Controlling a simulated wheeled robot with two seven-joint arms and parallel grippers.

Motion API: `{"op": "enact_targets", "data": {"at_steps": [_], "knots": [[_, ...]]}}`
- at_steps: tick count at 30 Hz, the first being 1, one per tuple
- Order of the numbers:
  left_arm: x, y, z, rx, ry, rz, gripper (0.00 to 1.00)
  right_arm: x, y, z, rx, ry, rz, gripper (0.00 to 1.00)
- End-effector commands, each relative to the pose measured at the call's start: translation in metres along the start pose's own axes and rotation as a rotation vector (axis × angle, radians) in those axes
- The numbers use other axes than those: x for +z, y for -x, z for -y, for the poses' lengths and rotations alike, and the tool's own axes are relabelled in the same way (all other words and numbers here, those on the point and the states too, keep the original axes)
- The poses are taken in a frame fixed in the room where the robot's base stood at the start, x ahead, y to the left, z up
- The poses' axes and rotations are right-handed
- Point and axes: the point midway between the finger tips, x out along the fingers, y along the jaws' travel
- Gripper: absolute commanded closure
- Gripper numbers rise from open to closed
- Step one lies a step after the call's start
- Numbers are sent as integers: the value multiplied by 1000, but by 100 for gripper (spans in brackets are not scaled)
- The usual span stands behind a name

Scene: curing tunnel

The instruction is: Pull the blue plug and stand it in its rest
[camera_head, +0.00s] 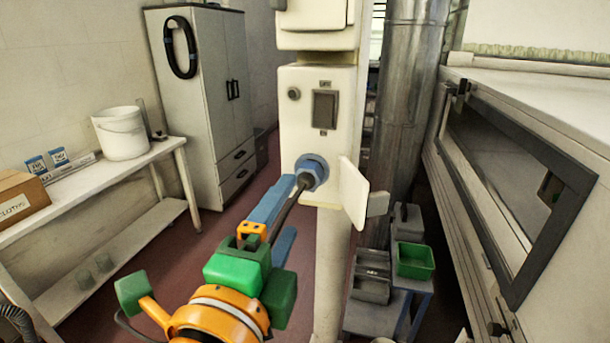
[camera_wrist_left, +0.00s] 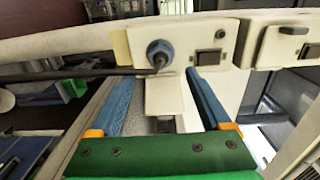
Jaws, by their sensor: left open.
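The blue plug (camera_head: 312,170) sits in the cream panel (camera_head: 322,138), low on its front face, with a dark cable running from it towards me. In the left wrist view the plug (camera_wrist_left: 157,49) shows beyond and between the fingertips. My left gripper (camera_head: 287,207) is open, its two blue fingers pointing at the panel with the cable passing by them. In the left wrist view the gripper (camera_wrist_left: 160,77) has nothing between its fingers, and the tips look short of the plug. I cannot make out the plug's rest. My right gripper is not in view.
A white flap (camera_head: 353,194) sticks out right of the plug. A metal duct (camera_head: 405,110) and a long cream machine (camera_head: 545,100) stand right. A cart holds a green bin (camera_head: 415,261). A bench with a white bucket (camera_head: 121,133) and a cabinet (camera_head: 205,90) stand left.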

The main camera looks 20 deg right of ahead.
Motion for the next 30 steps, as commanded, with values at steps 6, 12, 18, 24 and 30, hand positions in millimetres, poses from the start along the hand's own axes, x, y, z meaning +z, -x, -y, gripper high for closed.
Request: {"op": "enact_targets", "data": {"at_steps": [6,12,18,24,30], "knots": [[0,-23,0,2,1,2,19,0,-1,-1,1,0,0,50],[0,-54,0,2,1,2,19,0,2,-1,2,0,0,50],[0,-78,1,1,2,1,19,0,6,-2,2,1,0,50],[0,-88,0,0,1,0,19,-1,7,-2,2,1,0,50],[0,-89,0,0,1,-1,19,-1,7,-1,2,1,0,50]]}}
